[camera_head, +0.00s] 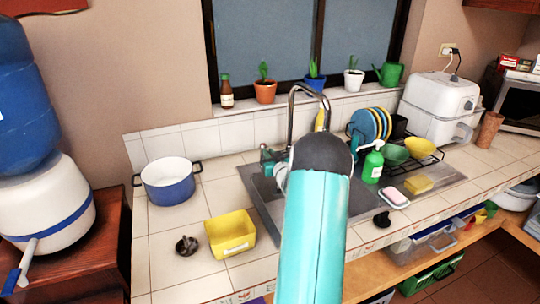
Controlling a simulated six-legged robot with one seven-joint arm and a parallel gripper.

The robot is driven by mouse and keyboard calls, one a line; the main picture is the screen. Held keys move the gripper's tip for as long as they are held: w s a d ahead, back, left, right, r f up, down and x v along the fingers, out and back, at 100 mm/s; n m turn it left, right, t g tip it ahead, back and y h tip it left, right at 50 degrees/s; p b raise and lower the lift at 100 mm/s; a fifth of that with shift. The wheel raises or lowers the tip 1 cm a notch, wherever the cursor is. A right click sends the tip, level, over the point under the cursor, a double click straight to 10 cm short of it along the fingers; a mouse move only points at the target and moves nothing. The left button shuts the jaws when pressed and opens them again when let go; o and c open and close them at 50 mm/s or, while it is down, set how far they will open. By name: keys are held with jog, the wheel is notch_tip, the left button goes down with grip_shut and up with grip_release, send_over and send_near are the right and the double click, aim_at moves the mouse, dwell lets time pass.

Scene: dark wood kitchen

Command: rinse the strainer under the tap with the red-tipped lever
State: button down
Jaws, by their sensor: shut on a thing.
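The silver curved tap (298,92) rises behind the sink at the back of the counter. My teal arm with its dark rounded joint stands in front of the sink and covers its middle. My gripper is hidden behind that arm, so I cannot see its jaws or what is in them. The strainer cannot be made out. The red-tipped lever cannot be made out either. The steel sink (262,192) shows only at its edges, left and right of my arm.
A blue pot (168,188) and a yellow tub (231,234) stand left of the sink. A green soap bottle (372,167), a pink-and-white soap block (395,197) and a yellow sponge (418,184) sit to the right. A dish rack (432,157) stands behind them. Potted plants line the sill.

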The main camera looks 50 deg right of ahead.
jog(key=shift+w+a, duration=0.1)
jog(key=shift+w+a+m+g+h, duration=0.3)
jog(key=shift+m+g+h, duration=0.35)
jog(key=shift+h, duration=0.2)
jog(key=shift+w+a+m+g+h, duration=0.15)
jog(key=shift+a+m+g+h, duration=0.15)
jog(key=shift+m+g+h, duration=0.45)
jog(key=c, duration=1.4)
grip_release()
jog(key=shift+c, duration=0.2)
